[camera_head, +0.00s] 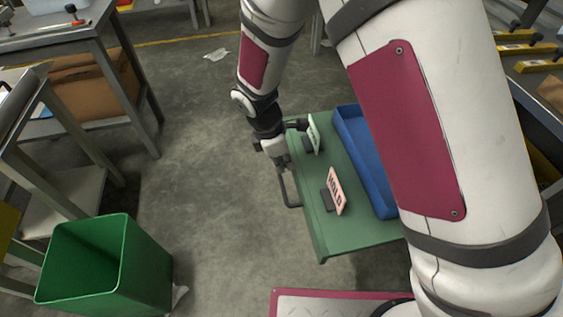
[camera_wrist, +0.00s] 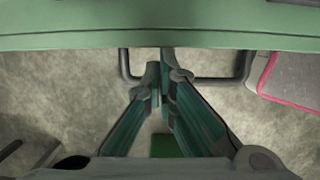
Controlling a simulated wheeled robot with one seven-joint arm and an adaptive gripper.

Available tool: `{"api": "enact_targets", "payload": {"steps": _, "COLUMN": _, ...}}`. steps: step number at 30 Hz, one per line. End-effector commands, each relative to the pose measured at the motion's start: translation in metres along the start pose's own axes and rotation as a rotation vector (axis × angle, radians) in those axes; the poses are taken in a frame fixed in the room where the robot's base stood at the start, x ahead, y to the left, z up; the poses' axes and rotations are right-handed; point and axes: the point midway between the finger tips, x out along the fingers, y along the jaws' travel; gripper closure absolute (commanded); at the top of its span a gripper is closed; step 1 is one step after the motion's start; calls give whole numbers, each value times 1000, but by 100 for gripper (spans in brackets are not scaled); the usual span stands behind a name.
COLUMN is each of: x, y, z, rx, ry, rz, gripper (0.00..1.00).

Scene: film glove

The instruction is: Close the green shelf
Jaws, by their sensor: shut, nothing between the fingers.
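The green shelf (camera_head: 365,233) is a flat green board at the centre right of the head view, partly hidden behind my arm. A dark bar handle (camera_head: 287,194) sticks out from its left edge. In the wrist view, the shelf's green edge (camera_wrist: 90,40) crosses the top, with the handle (camera_wrist: 215,80) below it. My gripper (camera_head: 279,160) is at the shelf's left edge, by the far end of the handle. Its fingers (camera_wrist: 165,75) are shut and empty, overlapping the middle of the handle bar in the wrist view. I cannot tell whether they touch it.
On the shelf are a blue tray (camera_head: 362,150), a HOLD sign (camera_head: 336,191) and another small sign (camera_head: 314,134). A green bin (camera_head: 105,265) stands at lower left. Metal tables (camera_head: 60,42) line the left. The floor between is mostly clear.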

Motion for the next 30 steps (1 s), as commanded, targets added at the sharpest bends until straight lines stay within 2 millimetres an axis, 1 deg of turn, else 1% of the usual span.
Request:
{"api": "enact_targets", "payload": {"steps": 5, "x": 5, "y": 0, "z": 24, "rx": 7, "ry": 0, "rz": -2, "gripper": 100}}
{"api": "enact_targets", "payload": {"steps": 8, "x": 10, "y": -1, "z": 45, "rx": 7, "ry": -1, "rz": -3, "gripper": 100}}
{"api": "enact_targets", "payload": {"steps": 30, "x": 59, "y": -2, "z": 244, "rx": 8, "ry": 0, "rz": -3, "gripper": 100}}
